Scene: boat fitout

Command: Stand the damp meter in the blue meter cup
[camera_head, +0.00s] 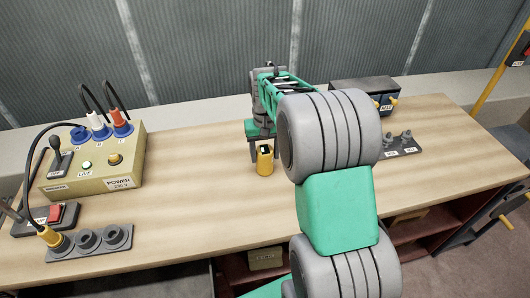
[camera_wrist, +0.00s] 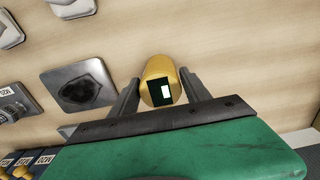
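The damp meter (camera_head: 265,164) is a short yellow cylinder with a dark face and a small white patch on its end. In the head view it is at the middle of the wooden bench, just below my gripper (camera_head: 264,148). In the wrist view the damp meter (camera_wrist: 157,70) lies between the two grey fingers of my gripper (camera_wrist: 159,76), one close on each side. I cannot tell whether the fingers press on it, or whether its base rests on the bench. I do not see a blue meter cup; my arm covers part of the bench.
A beige power box (camera_head: 95,165) with plugs and cables stands at the left of the bench (camera_head: 190,200). A row of grey sockets (camera_head: 88,241) lies in front of it. A dark box (camera_head: 362,91) and a small grey plate (camera_head: 402,146) are at the right. Bench left of the meter is clear.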

